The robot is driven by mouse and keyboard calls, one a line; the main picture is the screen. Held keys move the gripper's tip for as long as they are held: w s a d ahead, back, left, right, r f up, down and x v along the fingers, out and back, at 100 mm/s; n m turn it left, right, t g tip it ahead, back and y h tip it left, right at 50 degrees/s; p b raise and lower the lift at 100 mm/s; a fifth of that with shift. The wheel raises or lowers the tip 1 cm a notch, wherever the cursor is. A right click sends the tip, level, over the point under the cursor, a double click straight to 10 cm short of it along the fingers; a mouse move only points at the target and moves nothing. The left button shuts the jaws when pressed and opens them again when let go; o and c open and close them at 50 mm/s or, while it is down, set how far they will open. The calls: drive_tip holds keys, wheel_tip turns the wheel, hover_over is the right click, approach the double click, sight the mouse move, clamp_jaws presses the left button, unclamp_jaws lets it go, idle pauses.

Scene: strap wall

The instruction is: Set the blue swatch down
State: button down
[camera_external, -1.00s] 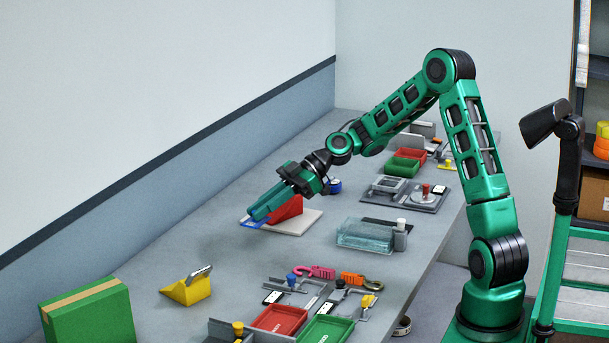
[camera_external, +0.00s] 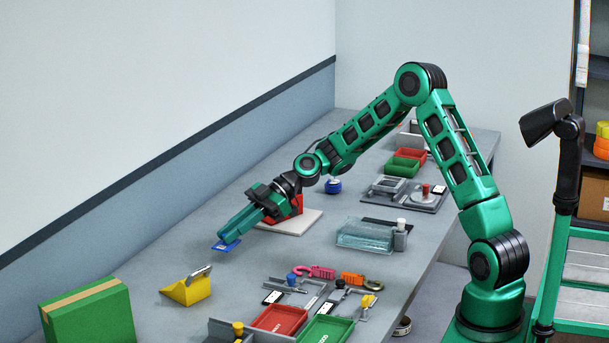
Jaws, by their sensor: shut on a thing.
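The blue swatch (camera_external: 224,247) is a small flat blue piece with a pale mark, at the tip of my gripper (camera_external: 229,238). My gripper is shut on it, and the fingers cover part of it. The swatch is over the grey bench (camera_external: 240,290), left of the white board. I cannot tell whether it touches the bench top or hangs just above it.
A red wedge (camera_external: 297,206) stands on a white board (camera_external: 300,223) beside my gripper. A yellow wedge (camera_external: 188,289) and a green box (camera_external: 88,312) are nearer the front left. A clear bin (camera_external: 364,236) stands to the right. Bench around the swatch is bare.

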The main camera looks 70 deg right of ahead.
sight(233, 258)
drive_tip(key=d, duration=0.1)
drive_tip(key=w+d+f, duration=0.1)
drive_tip(key=f, duration=0.1)
drive_tip(key=shift+w+d, duration=0.25)
drive_tip(key=shift+d, duration=0.15)
drive_tip(key=shift+f, duration=1.9)
drive_tip(key=shift+f, duration=0.1)
drive_tip(key=c, duration=1.7)
unclamp_jaws()
